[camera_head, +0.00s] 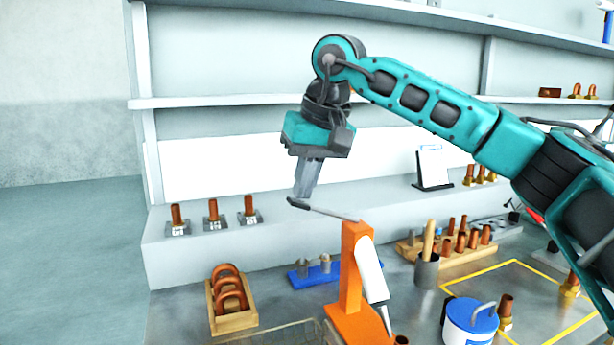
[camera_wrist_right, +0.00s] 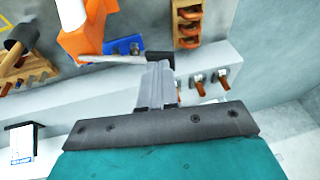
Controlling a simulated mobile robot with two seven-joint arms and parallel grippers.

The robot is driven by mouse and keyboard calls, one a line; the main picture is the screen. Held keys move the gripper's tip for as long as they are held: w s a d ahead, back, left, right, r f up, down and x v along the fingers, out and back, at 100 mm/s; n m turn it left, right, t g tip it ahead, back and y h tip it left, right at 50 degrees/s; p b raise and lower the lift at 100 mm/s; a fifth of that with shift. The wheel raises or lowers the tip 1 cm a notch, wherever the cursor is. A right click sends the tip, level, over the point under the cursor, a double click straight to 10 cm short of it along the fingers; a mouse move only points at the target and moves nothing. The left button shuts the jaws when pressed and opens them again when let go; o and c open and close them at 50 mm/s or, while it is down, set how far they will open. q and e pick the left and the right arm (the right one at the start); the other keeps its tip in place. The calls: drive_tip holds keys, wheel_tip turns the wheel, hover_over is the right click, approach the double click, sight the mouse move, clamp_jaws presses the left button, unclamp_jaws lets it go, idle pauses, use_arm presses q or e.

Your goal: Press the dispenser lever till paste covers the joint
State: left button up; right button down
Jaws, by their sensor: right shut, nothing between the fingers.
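The paste dispenser (camera_head: 350,278) is an orange stand with a white cartridge (camera_head: 371,270) tilted on its right side. In the right wrist view the shut fingers (camera_wrist_right: 157,75) reach toward the lever beside the orange stand (camera_wrist_right: 85,30). A copper joint (camera_head: 401,340) shows only partly under the nozzle, at the bottom edge. My left gripper is not in view.
A wooden tray of copper bends (camera_head: 232,318) stands left of the dispenser, a blue rack (camera_head: 312,274) behind it. A blue-lidded pot (camera_head: 470,322), a dark cup (camera_head: 426,270) and a wooden block of copper fittings (camera_head: 450,250) stand right. Shelves rise behind.

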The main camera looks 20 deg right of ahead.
sight(289, 201)
drive_tip(key=shift+a+f+p, duration=0.35)
drive_tip(key=shift+a+f, duration=0.55)
drive_tip(key=shift+f, duration=0.3)
drive_tip(key=shift+a+f, duration=0.25)
drive_tip(key=shift+f, duration=0.35)
drive_tip(key=shift+a+f, duration=0.2)
drive_tip(key=shift+f, duration=0.35)
drive_tip(key=shift+r, duration=0.2)
drive_tip(key=shift+r+p, duration=0.65)
drive_tip(key=shift+p, duration=0.05)
